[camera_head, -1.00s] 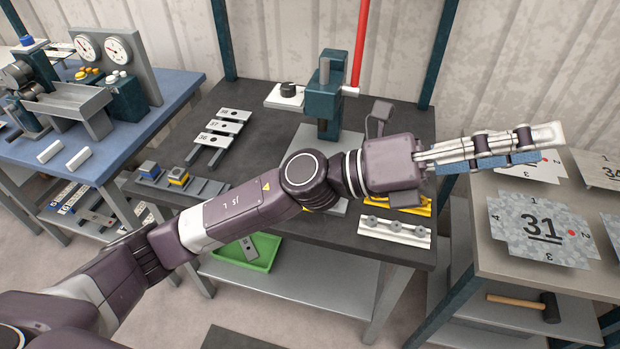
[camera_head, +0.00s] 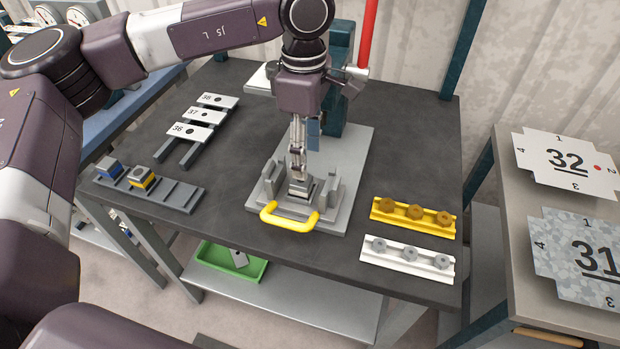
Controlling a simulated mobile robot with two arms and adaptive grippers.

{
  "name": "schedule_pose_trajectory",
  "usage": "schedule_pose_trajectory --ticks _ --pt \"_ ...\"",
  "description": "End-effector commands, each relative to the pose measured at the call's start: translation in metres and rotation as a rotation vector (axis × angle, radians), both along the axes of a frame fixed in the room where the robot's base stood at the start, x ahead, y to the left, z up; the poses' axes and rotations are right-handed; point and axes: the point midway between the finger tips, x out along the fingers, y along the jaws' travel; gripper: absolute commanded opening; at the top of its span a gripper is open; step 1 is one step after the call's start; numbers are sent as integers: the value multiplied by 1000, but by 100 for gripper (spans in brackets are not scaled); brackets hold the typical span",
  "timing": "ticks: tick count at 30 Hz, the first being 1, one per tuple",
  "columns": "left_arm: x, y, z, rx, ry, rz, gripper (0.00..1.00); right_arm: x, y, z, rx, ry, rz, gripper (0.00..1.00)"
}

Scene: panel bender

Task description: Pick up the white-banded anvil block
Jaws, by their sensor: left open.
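My left gripper (camera_head: 298,170) points down over a grey fixture (camera_head: 335,208) with a yellow handle (camera_head: 290,218) at its front. Its fingers are open, just above or around a small grey block (camera_head: 299,187) between the fixture's upright cheeks. The fingers hide much of this block. I cannot make out a white band on it, nor whether the fingers touch it. A rack (camera_head: 180,194) at the left of the dark table holds a blue-banded block (camera_head: 109,168) and a yellow-banded block (camera_head: 141,178); its other places look empty. My right gripper is not in view.
A teal press (camera_head: 338,85) stands behind the fixture. Numbered plates (camera_head: 198,133) lie at the left. A yellow strip (camera_head: 412,218) and a white strip (camera_head: 405,258) with round pieces lie at the right. A green tray (camera_head: 262,272) is on the lower shelf.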

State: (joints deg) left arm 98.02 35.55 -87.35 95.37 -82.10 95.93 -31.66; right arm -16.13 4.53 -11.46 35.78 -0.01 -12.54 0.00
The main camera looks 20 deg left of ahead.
Motion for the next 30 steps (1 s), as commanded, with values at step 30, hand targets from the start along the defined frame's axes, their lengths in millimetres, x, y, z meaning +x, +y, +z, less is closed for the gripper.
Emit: schedule_pose_trajectory --ticks 30 --pt "4 12 -79 17 -5 4 45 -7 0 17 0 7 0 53"
